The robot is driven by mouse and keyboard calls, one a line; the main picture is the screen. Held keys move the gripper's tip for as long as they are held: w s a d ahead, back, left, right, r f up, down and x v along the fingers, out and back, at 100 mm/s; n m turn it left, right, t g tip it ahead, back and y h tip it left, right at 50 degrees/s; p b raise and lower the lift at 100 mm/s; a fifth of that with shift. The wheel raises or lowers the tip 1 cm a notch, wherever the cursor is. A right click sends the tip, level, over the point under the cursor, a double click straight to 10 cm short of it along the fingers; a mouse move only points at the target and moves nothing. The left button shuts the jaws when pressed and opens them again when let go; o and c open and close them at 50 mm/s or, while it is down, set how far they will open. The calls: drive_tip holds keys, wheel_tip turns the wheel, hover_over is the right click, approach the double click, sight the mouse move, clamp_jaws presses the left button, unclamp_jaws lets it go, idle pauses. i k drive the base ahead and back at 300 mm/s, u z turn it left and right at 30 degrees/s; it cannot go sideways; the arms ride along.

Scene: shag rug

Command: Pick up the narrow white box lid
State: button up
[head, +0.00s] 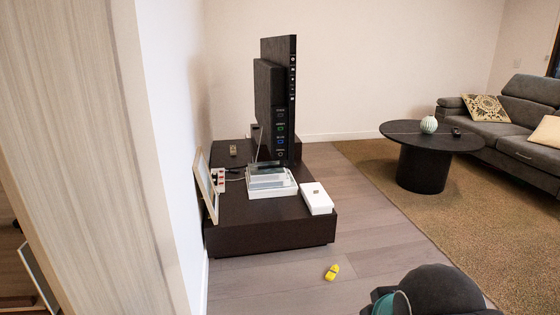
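A narrow white box-like piece (316,199) lies flat on the near right corner of the dark low TV stand (262,229), with a small brownish mark or item on its top. It looks like the narrow white box lid; whether a box is under it cannot be told. A wider white open tray or box (272,192) sits just left of it, with clear or grey items in it. My gripper is not in view.
A black TV (278,95) stands behind the boxes, and a picture frame (206,187) leans at the left wall. A yellow toy (332,272) lies on the wood floor. A dark rounded shape (442,290) fills the lower right. Floor before the stand is mostly clear.

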sight(314, 194)
drive_tip(key=i, duration=2.4)
drive_tip(key=u, duration=0.7)
